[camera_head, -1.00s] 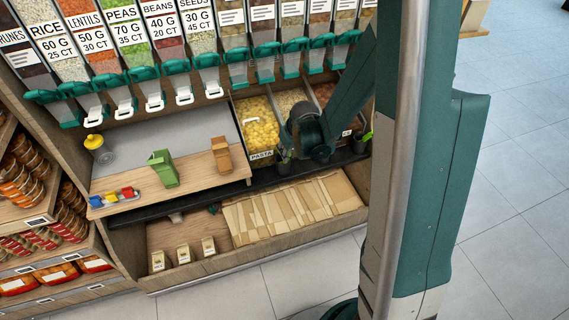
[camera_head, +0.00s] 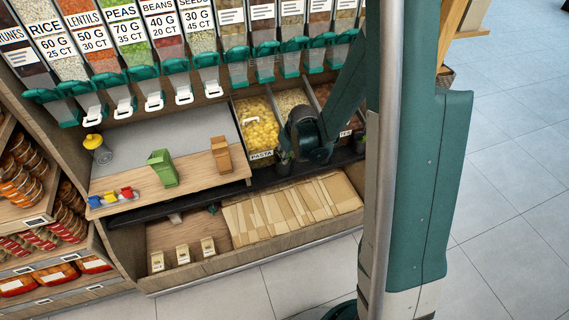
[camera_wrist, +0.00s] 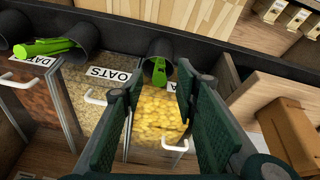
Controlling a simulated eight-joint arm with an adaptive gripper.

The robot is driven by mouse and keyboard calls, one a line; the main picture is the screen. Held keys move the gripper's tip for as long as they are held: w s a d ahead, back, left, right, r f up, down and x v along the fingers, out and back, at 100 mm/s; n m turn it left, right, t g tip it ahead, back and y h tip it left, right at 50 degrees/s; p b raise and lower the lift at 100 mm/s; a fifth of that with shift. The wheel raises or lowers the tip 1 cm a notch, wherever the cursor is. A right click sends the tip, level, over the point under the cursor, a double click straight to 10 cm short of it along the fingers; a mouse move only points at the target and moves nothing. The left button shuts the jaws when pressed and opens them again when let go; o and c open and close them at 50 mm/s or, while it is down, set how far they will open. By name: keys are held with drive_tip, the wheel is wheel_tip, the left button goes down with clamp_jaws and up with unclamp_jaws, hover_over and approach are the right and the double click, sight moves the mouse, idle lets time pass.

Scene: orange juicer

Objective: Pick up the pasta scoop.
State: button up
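A green scoop (camera_wrist: 160,72), which I take for the pasta scoop, stands in a dark cup (camera_wrist: 159,52) at the pasta bin (camera_wrist: 152,112) in the wrist view. The bin holds yellow pasta; it also shows in the head view (camera_head: 259,128). My gripper (camera_wrist: 159,78) is open, with nothing seen between its dark green fingers. In the wrist view the scoop appears between the fingertips, beyond them; I see no contact. The right finger hides part of the pasta label. In the head view my wrist (camera_head: 310,135) is over the bins, and the fingers are hard to make out.
Another green scoop (camera_wrist: 45,47) lies in a dark cup (camera_wrist: 85,38) by the oats bin (camera_wrist: 95,95). A wooden counter (camera_head: 190,181) holds a green carton (camera_head: 162,168) and a brown carton (camera_head: 221,155). Dispensers hang above the bins.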

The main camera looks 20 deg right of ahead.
drive_tip(key=shift+b+x, duration=0.9)
drive_tip(key=shift+x, duration=1.65)
drive_tip(key=shift+w, duration=0.15)
drive_tip(key=shift+c, duration=0.5)
drive_tip(key=c, duration=0.8)
